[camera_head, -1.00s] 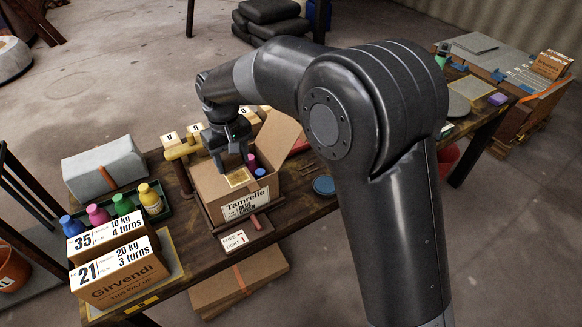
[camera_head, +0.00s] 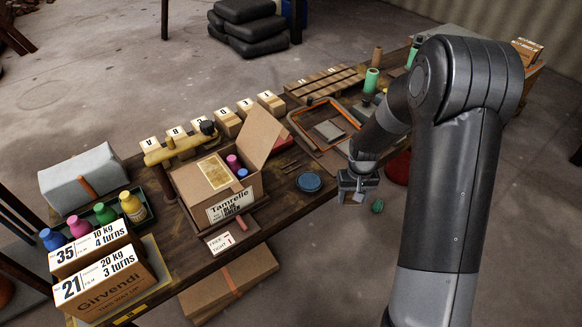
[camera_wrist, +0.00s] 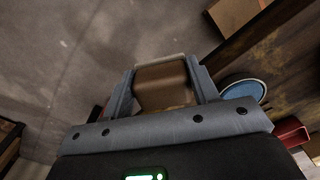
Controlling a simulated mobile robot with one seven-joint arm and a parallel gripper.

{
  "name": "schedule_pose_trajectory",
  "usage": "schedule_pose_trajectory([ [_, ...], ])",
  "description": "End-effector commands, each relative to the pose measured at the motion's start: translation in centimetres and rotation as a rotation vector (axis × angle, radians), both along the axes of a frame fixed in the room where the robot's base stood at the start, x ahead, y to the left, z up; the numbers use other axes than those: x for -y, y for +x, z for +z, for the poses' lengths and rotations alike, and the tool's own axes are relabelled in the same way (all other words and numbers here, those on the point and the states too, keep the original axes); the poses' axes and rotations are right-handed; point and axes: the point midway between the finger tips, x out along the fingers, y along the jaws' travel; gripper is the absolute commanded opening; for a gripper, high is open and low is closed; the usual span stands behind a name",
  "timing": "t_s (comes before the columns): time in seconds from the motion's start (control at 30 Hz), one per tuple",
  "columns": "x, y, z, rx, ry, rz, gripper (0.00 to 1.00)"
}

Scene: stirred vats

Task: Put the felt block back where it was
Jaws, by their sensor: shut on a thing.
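My gripper (camera_head: 357,196) is at the front edge of the workbench, right of the open carton and the blue round lid. It is shut on a brown block (camera_wrist: 163,88), which sits between both fingers in the wrist view and has a pale far edge. Its material is not clear, so I cannot confirm that it is felt. In the head view the fingers hide most of it.
The blue lid (camera_head: 310,182) lies on the workbench, also seen in the wrist view (camera_wrist: 243,90). An orange-rimmed tray (camera_head: 300,112) lies behind. A small green object (camera_head: 377,206) shows beside my gripper. Open floor lies in front.

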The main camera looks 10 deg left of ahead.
Motion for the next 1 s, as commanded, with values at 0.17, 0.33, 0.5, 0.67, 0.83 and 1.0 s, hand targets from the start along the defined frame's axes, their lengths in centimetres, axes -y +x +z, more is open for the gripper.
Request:
schedule_pose_trajectory([
  [0.17, 3.0, 0.1, -1.4, -0.001, 0.001, -0.104, 0.33],
  [0.33, 4.9, 1.1, -2.1, 0.002, 0.000, -0.153, 0.33],
  [0.5, 3.4, 3.4, -1.0, 0.004, -0.001, -0.058, 0.33],
  [0.67, 1.1, 5.9, 0.6, 0.005, -0.002, 0.068, 0.33],
  [0.83, -2.4, 9.0, 3.2, 0.005, -0.002, 0.250, 0.33],
  [1.0, -6.4, 11.7, 6.2, 0.004, -0.002, 0.442, 0.33],
])
